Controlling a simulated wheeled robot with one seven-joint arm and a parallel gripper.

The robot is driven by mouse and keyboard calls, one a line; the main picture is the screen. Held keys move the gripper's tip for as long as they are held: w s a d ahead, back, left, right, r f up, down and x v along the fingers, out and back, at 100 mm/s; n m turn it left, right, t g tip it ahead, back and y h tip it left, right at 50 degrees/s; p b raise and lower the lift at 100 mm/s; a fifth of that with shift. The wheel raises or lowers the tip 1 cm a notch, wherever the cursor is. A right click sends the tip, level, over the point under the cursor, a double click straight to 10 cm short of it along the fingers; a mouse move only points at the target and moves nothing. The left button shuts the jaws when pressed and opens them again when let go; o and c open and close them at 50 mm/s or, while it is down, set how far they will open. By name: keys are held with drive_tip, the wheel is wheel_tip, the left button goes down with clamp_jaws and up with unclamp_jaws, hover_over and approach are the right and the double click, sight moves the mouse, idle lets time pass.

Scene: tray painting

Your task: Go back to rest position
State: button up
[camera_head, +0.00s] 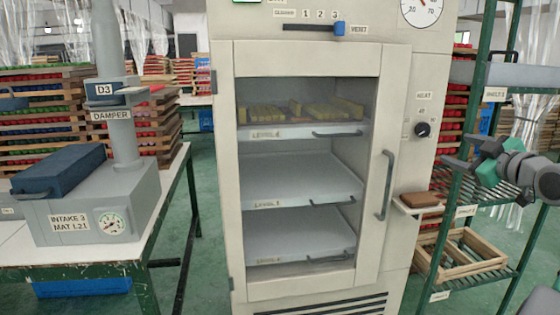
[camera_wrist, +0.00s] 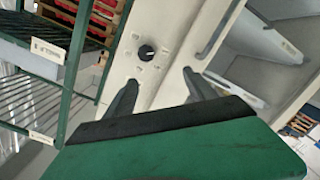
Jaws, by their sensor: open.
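My gripper (camera_head: 456,152) is at the right of the head view, in front of the green rack and to the right of the cabinet. Its two dark fingers are apart with nothing between them. In the wrist view the fingers (camera_wrist: 157,92) are also spread and empty, with the cabinet front and its dark knob beyond them. The cream cabinet (camera_head: 222,150) stands in the middle of the head view. Its windowed door looks shut, and its grey handle (camera_head: 385,185) is clear of my gripper.
The green rack (camera_head: 490,60) stands close by my gripper, with a wooden frame (camera_head: 470,262) on a low shelf. A brown block (camera_head: 421,199) sits on a small ledge beside the cabinet. A table with a grey damper box (camera_head: 95,205) is at left. Green floor shows between.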

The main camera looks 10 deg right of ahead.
drive_tip(key=w+a+m+g+p, duration=0.35)
drive_tip(key=a+p, duration=0.45)
drive_tip(key=a, duration=0.8)
drive_tip(key=s+a+f+m+g+p, duration=0.1)
drive_tip(key=s+a+f+g+p, duration=0.15)
drive_tip(key=a, duration=0.35)
drive_tip(key=s+a+f+m+g+p, duration=0.1)
drive_tip(key=a+p, duration=0.2)
drive_tip(key=a, duration=0.3)
drive_tip(key=s+a+f+m+g+p, duration=0.1)
drive_tip(key=s+a+f+g+p, duration=0.2)
drive_tip(key=s, duration=0.8)
drive_tip(key=s+a+f+m+g+p, duration=0.1)
drive_tip(key=s+a+f+g+p, duration=0.2)
drive_tip(key=s, duration=0.8)
drive_tip(key=a+f+p, duration=0.2)
drive_tip(key=a+f, duration=0.2)
drive_tip(key=shift+s+a+f+g+h, duration=0.2)
drive_tip(key=shift+s+a+g+h, duration=0.1)
drive_tip(key=shift+s+a+g, duration=0.1)
